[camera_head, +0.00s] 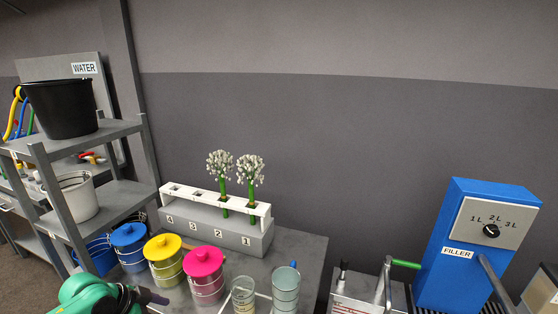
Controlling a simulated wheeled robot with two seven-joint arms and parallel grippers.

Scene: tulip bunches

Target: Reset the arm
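My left arm (88,297) is green and comes in at the bottom left, in front of the coloured buckets. Its dark gripper (152,297) points right, low beside the pink-lidded bucket (206,275). Its fingers are too small and blurred to tell open from shut. My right gripper is not in view. Two white flower bunches with green stems stand upright in the numbered rack (205,222). The left bunch (220,163) is in the slot above 2, and the right bunch (250,170) is in the slot above 1. Slots 4 and 3 look empty.
Blue-lidded (128,236) and yellow-lidded (163,248) buckets stand left of the pink one. Clear containers (243,295) stand right of it. A grey shelf (120,130) holds a black bucket (62,106). A blue filler machine (440,235) stands at right.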

